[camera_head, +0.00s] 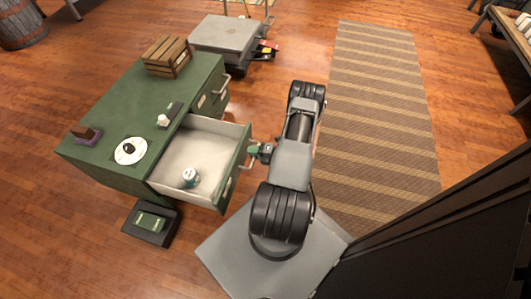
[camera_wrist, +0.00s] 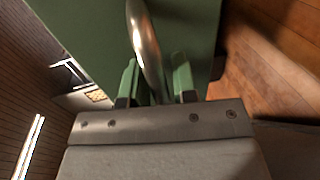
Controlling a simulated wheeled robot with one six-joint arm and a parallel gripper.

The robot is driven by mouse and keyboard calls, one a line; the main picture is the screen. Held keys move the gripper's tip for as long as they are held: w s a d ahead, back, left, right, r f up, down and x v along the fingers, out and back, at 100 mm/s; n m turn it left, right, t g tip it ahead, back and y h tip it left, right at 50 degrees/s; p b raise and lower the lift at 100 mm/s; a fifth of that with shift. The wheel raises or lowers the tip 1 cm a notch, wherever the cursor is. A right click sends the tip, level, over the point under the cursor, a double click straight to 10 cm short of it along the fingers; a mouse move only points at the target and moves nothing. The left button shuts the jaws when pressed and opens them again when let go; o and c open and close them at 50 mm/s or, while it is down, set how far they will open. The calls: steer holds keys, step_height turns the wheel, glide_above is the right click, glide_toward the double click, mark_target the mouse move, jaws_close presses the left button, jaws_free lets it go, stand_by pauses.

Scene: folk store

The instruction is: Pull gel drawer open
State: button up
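The green cabinet (camera_head: 105,100) stands at left in the head view. Its top drawer (camera_head: 212,145) is pulled far out, showing a pale interior. My gripper (camera_head: 256,151) is at the drawer's outer front. In the wrist view, the curved metal handle (camera_wrist: 146,42) passes between the green fingers of my gripper (camera_wrist: 157,80), which appear closed around it. The exact finger contact is partly hidden. The green drawer front (camera_wrist: 85,35) fills the area behind the handle.
A wooden crate (camera_head: 166,56), a round white plate (camera_head: 130,151) and small items stand on the cabinet top. A black tray (camera_head: 151,223) lies on the floor. A grey cart (camera_head: 225,37) stands behind. A striped rug (camera_head: 380,110) covers open floor at right.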

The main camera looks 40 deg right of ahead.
steer(key=p+v, duration=0.2)
steer(key=v, duration=1.1)
steer(key=shift+p, duration=0.35)
steer(key=shift+a, duration=0.1)
steer(key=w+a+r+n+g+p, duration=0.4)
steer(key=r+n, duration=0.4)
steer(key=r, duration=0.4)
steer(key=w+a+r+n+g+y+p, duration=0.1)
steer(key=w+a+r+n+g+p, duration=0.2)
steer(key=r+n+p, duration=0.65)
steer(key=w+a+r+n+g+p, duration=0.2)
steer(key=a+r+n+g, duration=0.3)
steer(key=r, duration=1)
steer(key=s+a+r+n+h+p, duration=0.1)
steer(key=a+r+n+h+p, duration=0.2)
steer(key=a+r+n+p, duration=0.2)
steer(key=s+a+r+n+t+h+p, duration=0.1)
steer(key=a+r+n+p, duration=0.3)
steer(key=r+n, duration=0.8)
steer(key=s+a+r+n+t+h+p, duration=0.1)
steer(key=s+a+r+n+h+p, duration=0.2)
steer(key=r+n+p, duration=0.4)
step_height(320, 180, up, 9)
steer(key=a+n+h, duration=0.1)
steer(key=a+n, duration=0.1)
steer(key=shift+s+a+r+h, duration=0.25)
steer(key=shift+a+h, duration=0.05)
steer(key=shift+a, duration=0.05)
steer(key=shift+a, duration=0.1)
